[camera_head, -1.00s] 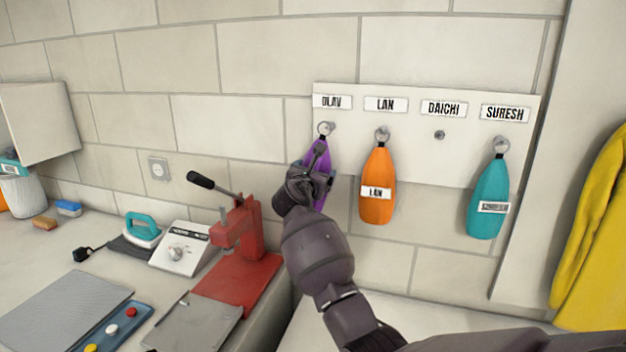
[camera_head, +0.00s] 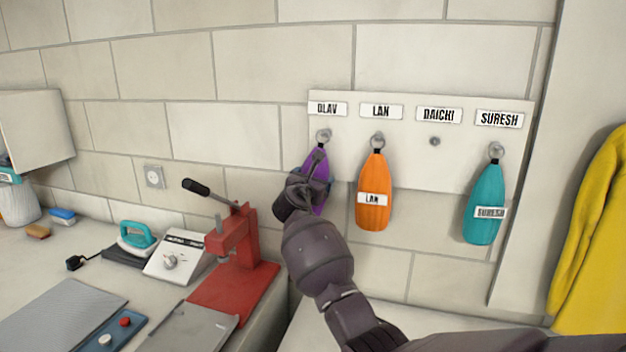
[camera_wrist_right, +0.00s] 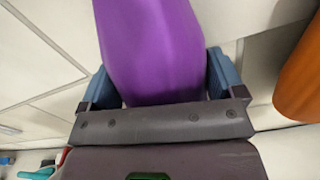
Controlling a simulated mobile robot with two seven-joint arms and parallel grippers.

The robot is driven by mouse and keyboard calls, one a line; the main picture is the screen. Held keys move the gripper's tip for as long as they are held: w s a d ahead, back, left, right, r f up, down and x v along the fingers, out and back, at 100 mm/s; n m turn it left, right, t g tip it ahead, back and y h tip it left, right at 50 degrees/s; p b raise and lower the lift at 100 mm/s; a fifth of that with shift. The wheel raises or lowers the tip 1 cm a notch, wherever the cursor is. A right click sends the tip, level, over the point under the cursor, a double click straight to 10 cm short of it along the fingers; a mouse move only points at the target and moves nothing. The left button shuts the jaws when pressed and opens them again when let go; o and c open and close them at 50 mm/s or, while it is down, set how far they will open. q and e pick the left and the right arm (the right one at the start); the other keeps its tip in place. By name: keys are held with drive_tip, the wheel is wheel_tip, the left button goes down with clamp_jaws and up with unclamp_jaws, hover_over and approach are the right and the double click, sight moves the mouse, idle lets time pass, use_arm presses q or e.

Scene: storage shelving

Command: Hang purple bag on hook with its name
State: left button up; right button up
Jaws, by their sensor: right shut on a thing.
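The purple bag (camera_head: 317,167) is at the hook under the OLAV label (camera_head: 327,109), with its ring (camera_head: 323,135) at that hook. I cannot tell whether the ring is fully over the hook. My right gripper (camera_head: 308,186) is shut on the bag's body and hides much of it. In the right wrist view the purple bag (camera_wrist_right: 150,50) lies between the two blue fingers (camera_wrist_right: 160,88). The bag's name tag is hidden. The DAICHI hook (camera_head: 435,141) is bare. My left gripper is not in view.
An orange bag (camera_head: 374,180) hangs under LAN, close to the right of the purple bag. A teal bag (camera_head: 484,205) hangs under SURESH. A red press (camera_head: 236,255) stands on the counter at the left. A yellow coat (camera_head: 590,240) is at the right.

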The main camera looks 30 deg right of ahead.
drive_tip(key=shift+r, duration=0.1)
idle(0.3)
drive_tip(key=o, duration=1.3)
drive_tip(key=shift+s+a, duration=0.1)
drive_tip(key=v, duration=1)
drive_tip(key=shift+s+a, duration=0.15)
drive_tip(key=shift+s, duration=0.1)
